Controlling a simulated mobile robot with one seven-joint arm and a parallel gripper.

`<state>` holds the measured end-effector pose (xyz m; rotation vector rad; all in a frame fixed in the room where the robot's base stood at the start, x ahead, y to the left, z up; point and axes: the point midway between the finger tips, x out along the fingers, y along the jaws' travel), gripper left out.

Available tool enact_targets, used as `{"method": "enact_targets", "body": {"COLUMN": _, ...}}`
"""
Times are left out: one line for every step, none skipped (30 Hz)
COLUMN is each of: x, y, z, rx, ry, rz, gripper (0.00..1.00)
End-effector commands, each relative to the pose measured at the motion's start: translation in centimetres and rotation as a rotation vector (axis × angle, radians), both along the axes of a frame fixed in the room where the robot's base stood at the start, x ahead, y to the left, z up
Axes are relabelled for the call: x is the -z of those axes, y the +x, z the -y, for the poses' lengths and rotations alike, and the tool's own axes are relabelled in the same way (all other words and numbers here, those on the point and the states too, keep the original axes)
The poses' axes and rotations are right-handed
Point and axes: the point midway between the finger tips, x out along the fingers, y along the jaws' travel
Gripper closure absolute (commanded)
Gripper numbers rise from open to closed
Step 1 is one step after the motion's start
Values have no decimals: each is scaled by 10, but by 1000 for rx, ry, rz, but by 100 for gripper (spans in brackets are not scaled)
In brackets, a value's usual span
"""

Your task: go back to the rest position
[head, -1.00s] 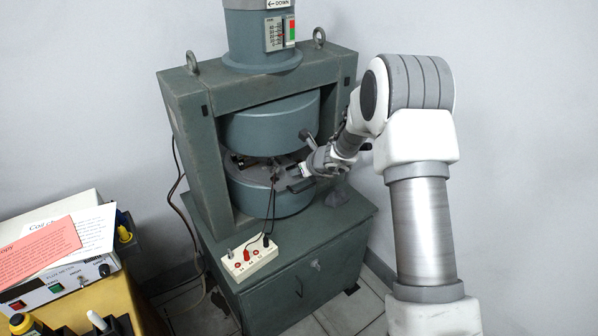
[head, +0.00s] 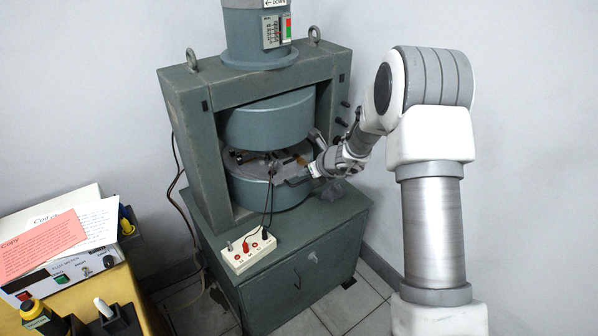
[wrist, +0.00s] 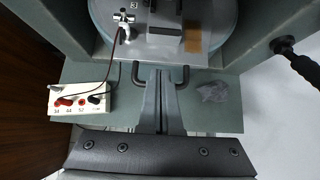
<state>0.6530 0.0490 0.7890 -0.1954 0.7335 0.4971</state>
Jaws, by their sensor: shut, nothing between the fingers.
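My gripper (head: 312,171) is at the right front of the big grey-green magnet (head: 268,122), just outside the gap between its two round poles. In the wrist view its two fingers (wrist: 160,82) lie together, shut and empty. They point at the magnet's lower pole, between the two ends of a dark handle (wrist: 182,78) on a grey plate (wrist: 165,52). I cannot tell whether the fingers touch the handle. My arm rises to the right of the magnet in the head view.
A white terminal box (head: 249,250) with leads stands on the green cabinet (head: 310,262). A crumpled grey cloth (wrist: 213,91) lies right of the fingers. Black knobs (wrist: 284,45) stick out from the magnet's right side. A yellow bench (head: 105,292) is at lower left.

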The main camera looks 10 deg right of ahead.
Motion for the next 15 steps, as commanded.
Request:
{"method": "enact_targets", "body": {"x": -13, "y": -7, "z": 5, "rx": 3, "ry": -1, "rz": 4, "gripper": 100}}
{"method": "enact_targets", "body": {"x": -18, "y": -11, "z": 8, "rx": 2, "ry": -1, "rz": 3, "gripper": 100}}
{"method": "enact_targets", "body": {"x": -24, "y": -17, "z": 11, "rx": 2, "ry": 0, "rz": 4, "gripper": 100}}
{"method": "enact_targets", "body": {"x": -28, "y": -21, "z": 13, "rx": 1, "ry": 0, "rz": 2, "gripper": 100}}
{"method": "enact_targets", "body": {"x": -32, "y": -25, "z": 15, "rx": 2, "ry": -1, "rz": 4, "gripper": 100}}
{"method": "enact_targets", "body": {"x": -37, "y": -30, "z": 18, "rx": 2, "ry": -1, "rz": 3, "gripper": 100}}
{"method": "enact_targets", "body": {"x": -40, "y": -33, "z": 20, "rx": 2, "ry": -1, "rz": 3, "gripper": 100}}
{"method": "enact_targets", "body": {"x": -43, "y": -36, "z": 22, "rx": 2, "ry": -1, "rz": 3, "gripper": 100}}
{"method": "enact_targets", "body": {"x": -47, "y": -40, "z": 24, "rx": 2, "ry": -2, "rz": 2, "gripper": 100}}
{"method": "enact_targets", "body": {"x": -49, "y": -43, "z": 25, "rx": 1, "ry": -1, "rz": 2, "gripper": 100}}
{"method": "enact_targets", "body": {"x": -51, "y": -45, "z": 26, "rx": 1, "ry": -1, "rz": 2, "gripper": 100}}
{"method": "enact_targets", "body": {"x": -54, "y": -47, "z": 28, "rx": 0, "ry": -1, "rz": 2, "gripper": 100}}
{"method": "enact_targets", "body": {"x": -55, "y": -49, "z": 28, "rx": 0, "ry": -1, "rz": 2, "gripper": 100}}
{"method": "enact_targets", "body": {"x": -56, "y": -50, "z": 29, "rx": 1, "ry": 0, "rz": 1, "gripper": 100}}
{"method": "enact_targets", "body": {"x": -57, "y": -51, "z": 30, "rx": 1, "ry": 0, "rz": 1, "gripper": 100}}
